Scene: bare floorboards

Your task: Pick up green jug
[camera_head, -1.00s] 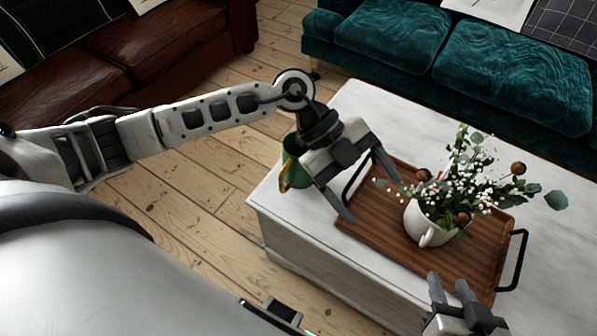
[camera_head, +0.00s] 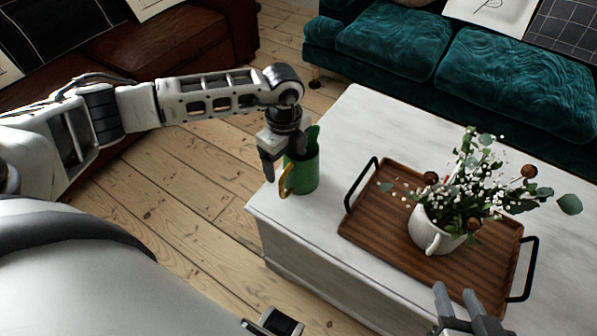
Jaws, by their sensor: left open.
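The green jug (camera_head: 306,176) stands upright near the left corner of the white table, with its gold-coloured handle on its left side. My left gripper (camera_head: 268,176) points down at the jug's back left side. The gripper is open. My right gripper (camera_head: 455,300) is at the bottom right, near the tray's front edge, with its two fingers showing a narrow gap.
A wooden tray (camera_head: 385,237) with black handles lies on the white table (camera_head: 350,125). It holds a white pot (camera_head: 428,232) of flowers and leaves. A teal sofa (camera_head: 390,45) stands behind the table, and a brown leather sofa (camera_head: 170,50) at the back left. Bare floorboards (camera_head: 190,190) lie left of the table.

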